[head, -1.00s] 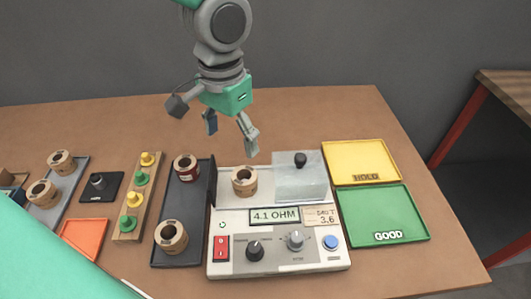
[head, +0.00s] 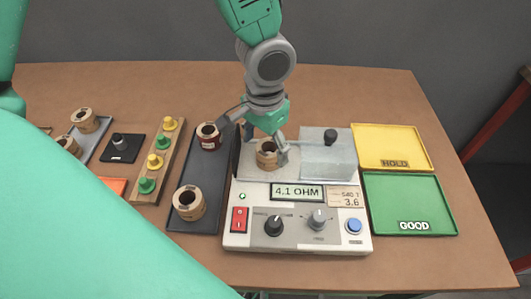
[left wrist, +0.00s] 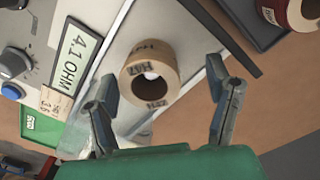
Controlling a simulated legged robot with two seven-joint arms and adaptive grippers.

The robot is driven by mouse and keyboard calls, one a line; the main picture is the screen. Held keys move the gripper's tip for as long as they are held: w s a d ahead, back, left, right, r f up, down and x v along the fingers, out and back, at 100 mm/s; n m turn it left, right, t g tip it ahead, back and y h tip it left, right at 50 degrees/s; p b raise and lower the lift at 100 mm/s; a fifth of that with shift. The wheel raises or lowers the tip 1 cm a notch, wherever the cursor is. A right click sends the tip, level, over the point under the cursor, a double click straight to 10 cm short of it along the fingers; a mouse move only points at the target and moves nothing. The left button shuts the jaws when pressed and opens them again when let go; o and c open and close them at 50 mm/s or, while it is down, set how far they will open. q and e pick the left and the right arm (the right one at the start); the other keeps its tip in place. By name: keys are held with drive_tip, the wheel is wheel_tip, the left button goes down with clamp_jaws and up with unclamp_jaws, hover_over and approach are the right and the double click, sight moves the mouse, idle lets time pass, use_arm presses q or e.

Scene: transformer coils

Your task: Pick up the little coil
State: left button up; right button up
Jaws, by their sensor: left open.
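A small tan coil (head: 267,155) stands on the light top plate of the tester (head: 250,172), left of its clear cover. In the left wrist view the coil (left wrist: 150,78) shows its open centre hole and printed marks on its side. My left gripper (head: 265,146) is right above this coil, fingers pointing down. In the left wrist view the spread fingers (left wrist: 156,88) are on either side of the coil's near end, with gaps visible. The gripper is empty. My right gripper is not in view.
The clear cover (head: 326,152) with a black knob is close on the right. A dark tray (head: 196,222) on the left holds a red coil (head: 209,137) and a larger tan coil (head: 189,202). Yellow (head: 390,143) and green (head: 405,196) trays lie at right.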

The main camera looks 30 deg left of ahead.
use_arm(q)
drive_tip(key=shift+f, duration=0.7)
drive_tip(key=shift+d+f, duration=0.1)
drive_tip(key=shift+d, duration=0.8)
drive_tip(key=shift+c, duration=1.2)
drive_tip(key=c, duration=0.7)
drive_tip(key=shift+a, duration=0.25)
drive_tip(key=c, duration=0.4)
drive_tip(key=shift+s+a, duration=0.1)
drive_tip(key=shift+a, duration=0.25)
drive_tip(key=shift+c, duration=0.5)
drive_tip(key=r, duration=0.3)
drive_tip(key=r+p, duration=0.1)
drive_tip(key=r, duration=0.2)
drive_tip(key=r+p, duration=0.1)
drive_tip(key=r, duration=0.2)
drive_tip(key=shift+d+r, duration=0.2)
drive_tip(key=shift+d, duration=0.05)
drive_tip(key=shift+a+r, duration=0.1)
drive_tip(key=shift+r, duration=0.25)
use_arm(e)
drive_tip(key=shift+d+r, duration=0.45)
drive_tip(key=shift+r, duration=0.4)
